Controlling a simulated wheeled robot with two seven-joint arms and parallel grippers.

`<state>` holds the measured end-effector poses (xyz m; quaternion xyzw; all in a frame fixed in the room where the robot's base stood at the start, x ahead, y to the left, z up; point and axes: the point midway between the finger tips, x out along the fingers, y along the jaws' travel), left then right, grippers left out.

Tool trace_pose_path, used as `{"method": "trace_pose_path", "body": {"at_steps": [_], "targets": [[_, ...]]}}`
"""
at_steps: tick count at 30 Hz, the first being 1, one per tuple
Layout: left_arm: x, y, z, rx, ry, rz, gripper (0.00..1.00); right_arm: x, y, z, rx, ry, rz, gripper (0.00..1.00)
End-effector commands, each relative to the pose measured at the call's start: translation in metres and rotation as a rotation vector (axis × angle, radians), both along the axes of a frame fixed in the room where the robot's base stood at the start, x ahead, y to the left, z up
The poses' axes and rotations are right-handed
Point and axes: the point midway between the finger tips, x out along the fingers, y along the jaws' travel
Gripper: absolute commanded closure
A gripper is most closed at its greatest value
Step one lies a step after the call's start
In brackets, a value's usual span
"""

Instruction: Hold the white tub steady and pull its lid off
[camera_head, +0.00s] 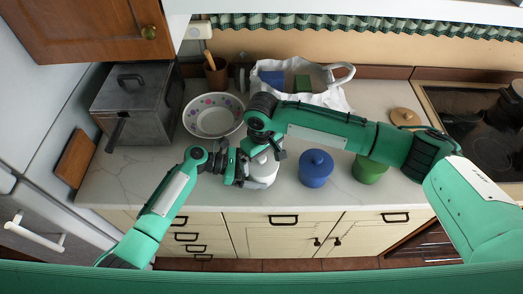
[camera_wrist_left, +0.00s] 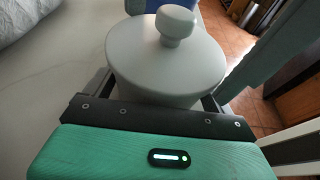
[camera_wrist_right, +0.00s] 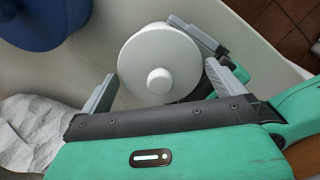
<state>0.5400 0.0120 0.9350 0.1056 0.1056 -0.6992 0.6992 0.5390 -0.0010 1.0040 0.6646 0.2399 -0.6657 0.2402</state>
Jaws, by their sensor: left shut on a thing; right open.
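The white tub (camera_head: 264,178) stands upright near the counter's front edge, partly hidden in the head view by my grippers. Its round white lid (camera_wrist_left: 168,62) with a knob (camera_wrist_left: 176,24) sits on top of the tub. My left gripper (camera_head: 244,172) is shut on the tub's body, one finger on each side below the lid, as the left wrist view shows. My right gripper (camera_wrist_right: 163,85) is open above the tub. Its fingers stand on either side of the lid (camera_wrist_right: 165,52), with a visible gap at least on the right.
A blue lidded pot (camera_head: 316,170) stands right of the tub, and a green pot (camera_head: 369,170) beyond it under my right arm. A dotted bowl (camera_head: 213,116) and a grey metal box (camera_head: 138,103) are at the left. A white bag (camera_head: 322,98) lies behind; a stove (camera_head: 490,125) is at right.

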Motion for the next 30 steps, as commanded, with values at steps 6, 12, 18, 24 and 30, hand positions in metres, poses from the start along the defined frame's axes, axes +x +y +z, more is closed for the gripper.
{"method": "trace_pose_path", "body": {"at_steps": [6,12,18,24,30], "targets": [[0.0,0.0,-0.001,0.001,0.001,-0.001,0.26,0.0,0.0,-0.002,0.001,-0.001,0.0,0.0],[0.0,0.0,-0.001,0.001,0.001,-0.001,0.26,0.0,0.0,-0.001,0.001,-0.001,0.0,0.26],[0.0,0.0,-0.001,0.001,0.001,-0.001,0.26,0.0,0.0,-0.001,0.001,-0.002,0.0,0.28],[0.0,0.0,-0.001,0.001,0.001,-0.001,0.26,0.0,0.0,0.002,0.001,-0.002,0.0,0.28],[0.0,0.0,-0.001,0.001,0.001,-0.001,0.26,0.001,0.001,0.012,0.003,-0.003,0.0,0.28]]}}
